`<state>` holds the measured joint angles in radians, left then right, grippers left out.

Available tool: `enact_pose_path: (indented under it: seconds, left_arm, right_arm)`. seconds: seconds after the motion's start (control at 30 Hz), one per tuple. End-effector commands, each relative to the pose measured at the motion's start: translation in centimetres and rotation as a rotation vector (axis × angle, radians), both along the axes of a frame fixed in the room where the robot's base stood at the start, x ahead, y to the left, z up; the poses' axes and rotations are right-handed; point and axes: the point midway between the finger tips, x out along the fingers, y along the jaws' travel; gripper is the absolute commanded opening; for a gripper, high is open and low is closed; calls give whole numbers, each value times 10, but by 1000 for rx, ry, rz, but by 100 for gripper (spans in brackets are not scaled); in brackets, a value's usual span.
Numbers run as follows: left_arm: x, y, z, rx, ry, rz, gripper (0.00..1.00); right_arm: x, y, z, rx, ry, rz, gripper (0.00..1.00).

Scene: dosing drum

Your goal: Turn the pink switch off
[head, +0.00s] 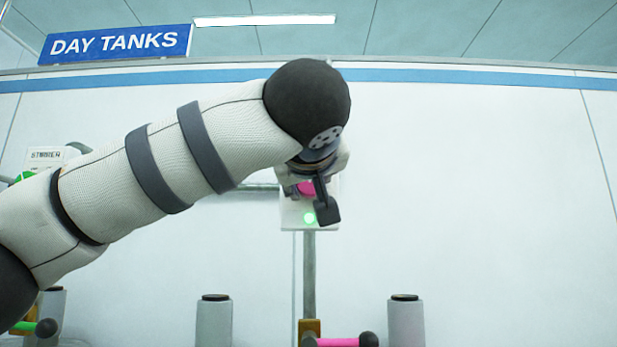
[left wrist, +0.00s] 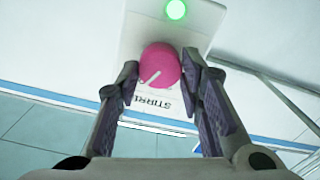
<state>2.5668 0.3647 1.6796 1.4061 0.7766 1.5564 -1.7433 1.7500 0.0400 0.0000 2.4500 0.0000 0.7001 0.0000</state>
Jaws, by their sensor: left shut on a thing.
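The pink switch (left wrist: 160,68) is a round knob with a white pointer line on a white panel (left wrist: 128,28), seen in the left wrist view. Lettering that seems to read "STIRRER" shows upside down beside it. A green lamp (left wrist: 176,10) glows on the panel. My left gripper (left wrist: 161,78) has its fingers on both sides of the knob and is shut on it. In the head view the left gripper (head: 318,190) is at the panel (head: 292,216), covering most of the pink switch (head: 306,188); the green lamp (head: 309,217) is lit below. My right gripper is out of view.
The panel stands on a grey post (head: 309,270). Below are a pink-handled lever (head: 338,342) and grey cylinders (head: 214,322) and (head: 406,322). Another panel marked "STIRRER" (head: 46,156) and a green-handled lever (head: 26,325) are at left. The wall at right is bare.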

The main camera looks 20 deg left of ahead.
Motion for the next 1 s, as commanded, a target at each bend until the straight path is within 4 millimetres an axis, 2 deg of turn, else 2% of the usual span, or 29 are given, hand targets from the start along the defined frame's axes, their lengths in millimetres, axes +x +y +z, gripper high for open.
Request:
enact_pose_path:
  seconds: [0.33,1.0]
  left_arm:
    - [0,1,1,-206,-59,3,6]
    - [3,1,-3,-781,-220,-1,6]
  right_arm:
    - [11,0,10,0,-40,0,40]
    - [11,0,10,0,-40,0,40]
